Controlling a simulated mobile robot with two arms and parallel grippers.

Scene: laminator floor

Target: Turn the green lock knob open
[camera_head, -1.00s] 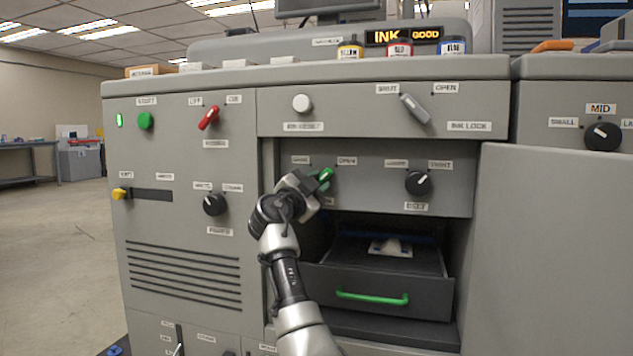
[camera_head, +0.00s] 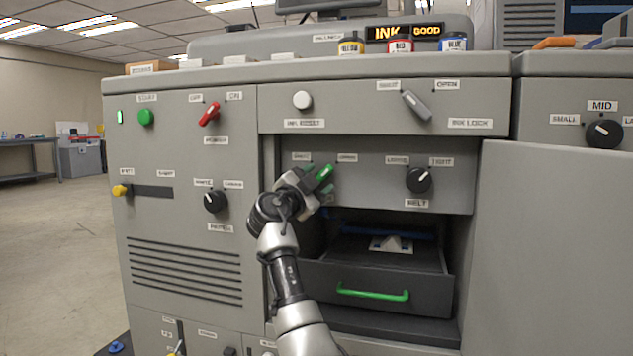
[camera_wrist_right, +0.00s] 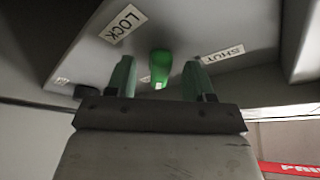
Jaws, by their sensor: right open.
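The green lock knob (camera_head: 325,172) sits on the grey panel above the drawer, between a label on its left and an OPEN label (camera_head: 347,157) on its right. In the head view its handle slants up to the right, partly covered by my right gripper (camera_head: 318,190). In the right wrist view the knob (camera_wrist_right: 160,68) stands between the two spread fingers of my right gripper (camera_wrist_right: 159,80), with a visible gap on each side. LOCK (camera_wrist_right: 123,24) and SHUT (camera_wrist_right: 222,54) labels show there. My left gripper is not in view.
Right of the lock knob is a black BELT knob (camera_head: 418,180). Below is an open drawer (camera_head: 380,293) with a green handle. A grey ink lock lever (camera_head: 416,105) is above. A large grey panel (camera_head: 560,250) stands at the right.

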